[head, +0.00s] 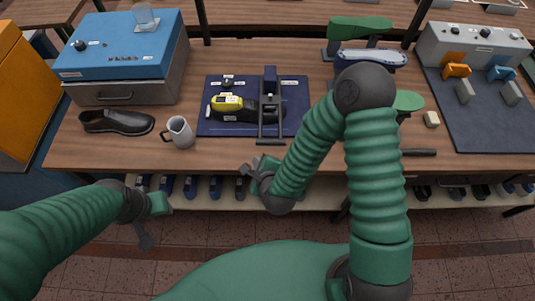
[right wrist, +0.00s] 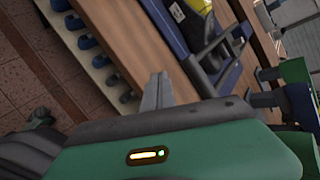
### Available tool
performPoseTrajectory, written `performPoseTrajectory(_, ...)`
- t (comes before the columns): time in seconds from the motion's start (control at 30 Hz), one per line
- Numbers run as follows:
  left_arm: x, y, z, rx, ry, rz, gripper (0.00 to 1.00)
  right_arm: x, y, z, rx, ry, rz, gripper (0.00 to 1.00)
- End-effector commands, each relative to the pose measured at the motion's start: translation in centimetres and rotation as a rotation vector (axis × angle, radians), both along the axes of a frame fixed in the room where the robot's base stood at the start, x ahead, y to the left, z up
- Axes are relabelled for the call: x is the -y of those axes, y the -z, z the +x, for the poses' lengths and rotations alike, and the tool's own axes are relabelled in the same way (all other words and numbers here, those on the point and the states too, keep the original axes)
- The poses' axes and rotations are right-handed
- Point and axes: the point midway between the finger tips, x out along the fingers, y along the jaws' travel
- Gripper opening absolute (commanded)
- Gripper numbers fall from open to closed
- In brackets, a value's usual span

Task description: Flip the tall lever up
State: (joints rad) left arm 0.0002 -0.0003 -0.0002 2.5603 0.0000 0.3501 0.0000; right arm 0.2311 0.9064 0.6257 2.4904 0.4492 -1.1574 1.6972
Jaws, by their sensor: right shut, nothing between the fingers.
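A dark blue board (head: 210,128) lies on the wooden bench. It holds a yellow and black shoe last (head: 228,103) and a dark metal frame (head: 283,118) with a tall blue upright (head: 270,80) at its back. I cannot tell for sure which part is the tall lever. My right gripper (head: 252,167) is at the bench's front edge, in front of the board, shut, empty and apart from the frame. My left gripper (head: 148,222) hangs in front of the bench, touching nothing.
A black shoe (head: 116,121) and a white jug (head: 180,132) stand left of the board, beside a blue-topped box (head: 122,48). Green lasts (head: 358,29) and a grey control panel (head: 475,45) are to the right. Several lasts fill the shelf below.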

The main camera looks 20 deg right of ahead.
Motion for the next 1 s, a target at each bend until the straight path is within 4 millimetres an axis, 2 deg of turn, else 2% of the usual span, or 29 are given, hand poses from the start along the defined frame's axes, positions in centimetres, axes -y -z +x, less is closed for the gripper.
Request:
performPoseTrajectory(0.03,0.0,0.4,0.0,0.0,0.0,0.0,0.36,-0.2,1.1,-1.0,0.005,0.11,0.101,0.0)
performPoseTrajectory(0.2,0.0,1.1,0.0,0.0,0.001,0.0,0.36,0.3,1.5,-3.6,0.114,0.544,0.482,0.0)
performPoseTrajectory(0.3,0.0,1.4,0.0,0.0,0.001,0.0,0.36,0.9,1.1,-4.8,0.181,0.726,0.647,0.0)
performPoseTrajectory(0.4,0.0,1.5,0.0,0.0,0.0,0.0,0.36,1.5,0.5,-5.5,0.228,0.826,0.739,0.0)
performPoseTrajectory(0.8,0.0,1.7,0.0,0.0,0.0,0.0,0.36,1.8,0.4,-5.5,0.25,0.861,0.773,0.0)
performPoseTrajectory(0.87,0.0,2.3,0.0,0.0,0.0,0.0,0.36,1.9,0.8,-5.2,0.252,0.862,0.773,0.0)
performPoseTrajectory(1.0,0.0,5.0,0.0,0.0,0.0,0.0,0.36,2.4,2.3,-3.7,0.256,0.862,0.775,0.0)
